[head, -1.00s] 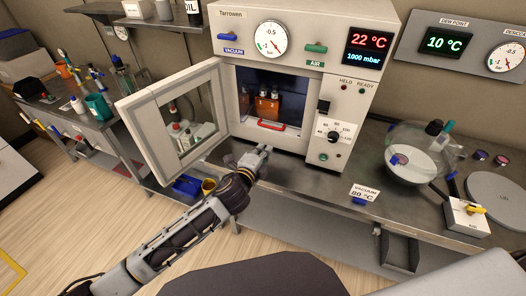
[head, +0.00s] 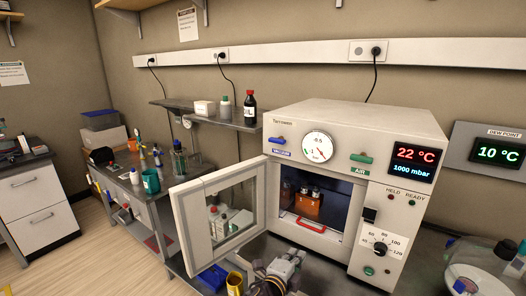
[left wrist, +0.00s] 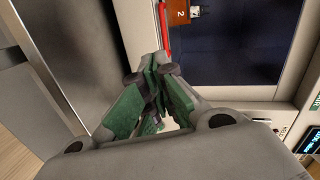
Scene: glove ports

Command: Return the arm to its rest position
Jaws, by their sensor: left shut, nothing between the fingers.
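My left gripper (head: 287,262) is at the bottom of the head view, in front of the vacuum oven (head: 335,130) and below its open chamber. Its fingers are shut and empty in the left wrist view (left wrist: 150,75). The oven door (head: 218,212) stands open to the left. An orange-brown container (head: 307,204) with bottle tops sits inside the chamber, behind a red handle (head: 310,225). The left wrist view also shows the red handle (left wrist: 165,35) and part of the container (left wrist: 178,12) beyond the fingers. My right gripper is not in view.
A yellow cup (head: 235,284) and a blue tray (head: 211,277) lie left of my gripper, under the door. A glass vessel (head: 480,265) stands at the lower right. A side bench (head: 122,190) with bottles and a shelf (head: 205,122) are at the left.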

